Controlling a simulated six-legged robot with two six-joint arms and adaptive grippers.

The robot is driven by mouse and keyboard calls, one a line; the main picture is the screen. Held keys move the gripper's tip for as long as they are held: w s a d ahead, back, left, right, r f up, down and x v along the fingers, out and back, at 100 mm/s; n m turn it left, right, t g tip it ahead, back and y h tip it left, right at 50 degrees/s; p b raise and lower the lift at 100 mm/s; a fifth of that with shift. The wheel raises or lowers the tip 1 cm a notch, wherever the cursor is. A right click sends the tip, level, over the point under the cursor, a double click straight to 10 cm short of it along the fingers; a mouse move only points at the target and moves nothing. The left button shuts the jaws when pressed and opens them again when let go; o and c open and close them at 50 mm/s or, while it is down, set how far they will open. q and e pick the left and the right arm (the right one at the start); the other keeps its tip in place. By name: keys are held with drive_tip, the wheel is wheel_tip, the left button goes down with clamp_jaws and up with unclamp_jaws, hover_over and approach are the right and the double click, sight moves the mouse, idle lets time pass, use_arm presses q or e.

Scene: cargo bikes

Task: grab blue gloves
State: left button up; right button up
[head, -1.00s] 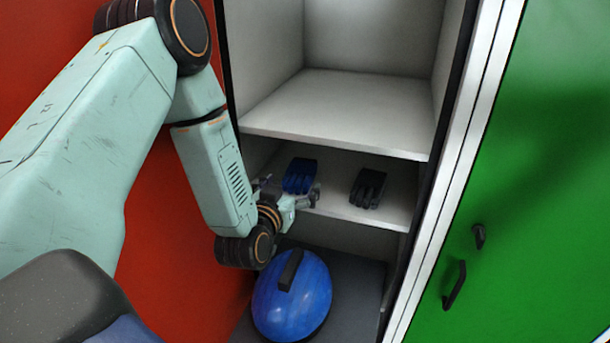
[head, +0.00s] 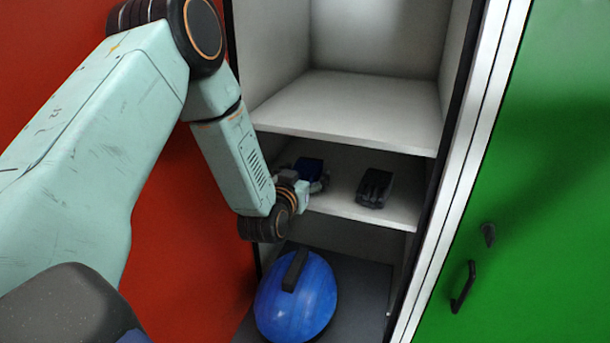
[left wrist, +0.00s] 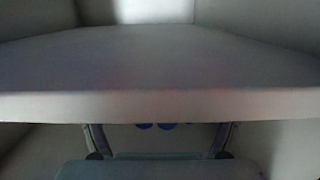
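The blue gloves (head: 309,166) lie on the middle shelf of the locker, at its left side. My left gripper (head: 306,180) reaches into that compartment and is right at the gloves, partly covering them. In the left wrist view my left gripper (left wrist: 158,143) has its two fingers spread wide apart. Small blue parts of the gloves (left wrist: 167,126) show between the fingers, under the shelf edge; the rest is hidden. I cannot tell whether the fingers touch the gloves. My right gripper is not in view.
Black gloves (head: 375,187) lie to the right on the same shelf. The upper shelf (head: 350,108) hangs close above my left gripper. A blue helmet (head: 312,300) sits below. A green door (head: 550,150) is at the right, a red panel (head: 190,260) at the left.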

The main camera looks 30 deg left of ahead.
use_arm(q)
drive_tip(key=shift+w+d, duration=0.1)
drive_tip(key=shift+c, duration=1.3)
drive_tip(key=shift+f, duration=0.15)
drive_tip(key=c, duration=0.6)
drive_tip(key=shift+c, duration=0.2)
